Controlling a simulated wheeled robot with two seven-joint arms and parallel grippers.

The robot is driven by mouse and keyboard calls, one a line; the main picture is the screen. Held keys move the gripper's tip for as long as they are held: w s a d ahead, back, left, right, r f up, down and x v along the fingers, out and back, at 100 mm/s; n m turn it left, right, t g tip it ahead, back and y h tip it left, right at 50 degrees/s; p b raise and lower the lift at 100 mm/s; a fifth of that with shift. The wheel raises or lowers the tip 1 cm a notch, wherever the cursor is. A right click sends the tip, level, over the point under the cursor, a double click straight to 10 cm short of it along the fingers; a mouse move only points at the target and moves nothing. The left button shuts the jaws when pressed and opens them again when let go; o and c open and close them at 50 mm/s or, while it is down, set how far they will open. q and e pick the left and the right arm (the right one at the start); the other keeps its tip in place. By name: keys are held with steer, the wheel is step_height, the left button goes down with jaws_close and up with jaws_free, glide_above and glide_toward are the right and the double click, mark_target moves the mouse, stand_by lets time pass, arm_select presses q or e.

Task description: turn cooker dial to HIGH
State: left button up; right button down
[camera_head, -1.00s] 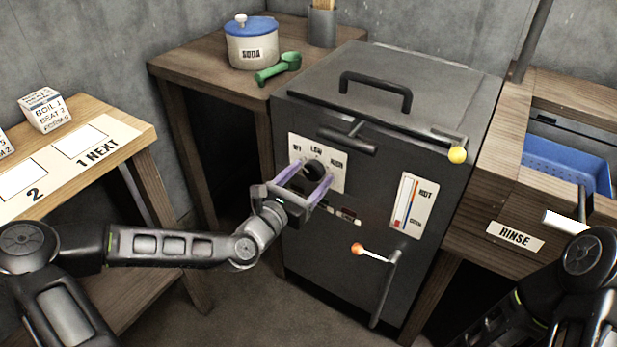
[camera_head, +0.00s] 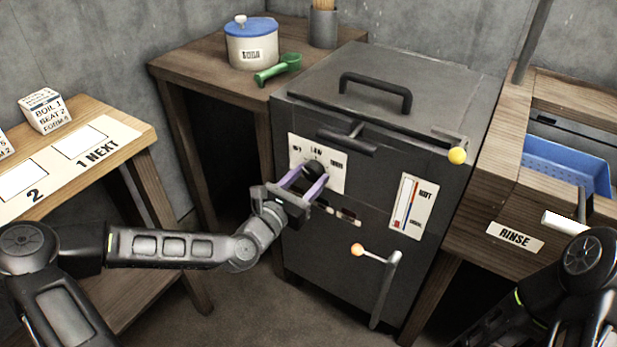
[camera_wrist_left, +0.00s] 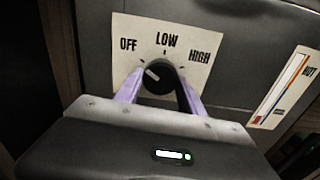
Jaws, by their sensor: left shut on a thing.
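The black cooker dial (camera_head: 314,168) sits on a white plate (camera_head: 333,180) on the front of the dark cooker. In the left wrist view the plate reads OFF, LOW and HIGH from left to right, and the dial (camera_wrist_left: 160,79) has a short white mark pointing up and left, towards OFF. My left gripper (camera_head: 312,179) is shut on the dial, with one purple finger on each side of it. The fingers hide parts of the dial's sides. My right arm shows at the lower right, but its gripper is not in view.
A T-shaped handle (camera_head: 347,143) juts out just above the plate. A side table with a pot (camera_head: 251,48) stands left of the cooker.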

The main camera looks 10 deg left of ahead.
arm_select(q)
steer(key=m+p, duration=0.1)
steer(key=m, duration=0.1)
steer(key=shift+r+m, duration=0.1)
steer(key=shift+m, duration=0.3)
steer(key=m+p, duration=0.1)
steer(key=m, duration=0.2)
steer(key=shift+a, duration=0.1)
steer(key=m, duration=0.4)
steer(key=shift+p, duration=0.4)
steer(key=m, duration=0.3)
steer(key=shift+m, duration=0.4)
steer(key=m, duration=0.4)
steer(key=shift+r, duration=0.1)
steer(key=m+b, duration=0.2)
steer(key=m, duration=0.4)
